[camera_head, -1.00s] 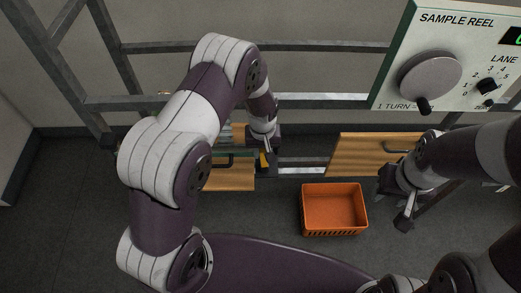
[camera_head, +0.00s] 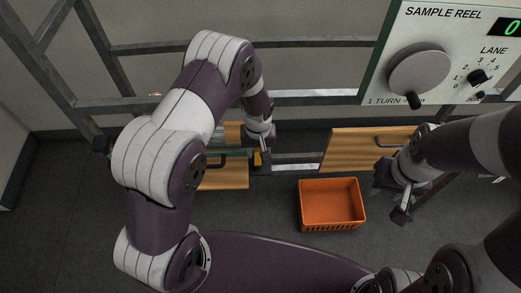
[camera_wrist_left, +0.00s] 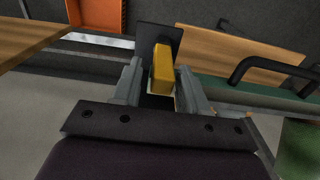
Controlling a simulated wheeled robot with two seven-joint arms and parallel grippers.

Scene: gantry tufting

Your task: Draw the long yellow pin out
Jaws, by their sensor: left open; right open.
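The yellow pin (camera_wrist_left: 162,70) shows in the left wrist view as an upright yellow block in front of a dark plate (camera_wrist_left: 158,38). It also shows small in the head view (camera_head: 257,158), just below my left gripper (camera_head: 262,143). In the left wrist view the two fingers of my left gripper (camera_wrist_left: 160,88) stand apart, one on each side of the yellow pin. I cannot tell whether they touch it. The pin's lower part is hidden. My right gripper (camera_head: 393,196) is open and empty, to the right of the orange crate.
An orange crate (camera_head: 331,225) stands on the floor between my arms. Wooden panels with dark handles (camera_head: 350,152) sit on a grey metal frame (camera_head: 150,104). A sample reel panel (camera_head: 441,30) with a crank is at upper right.

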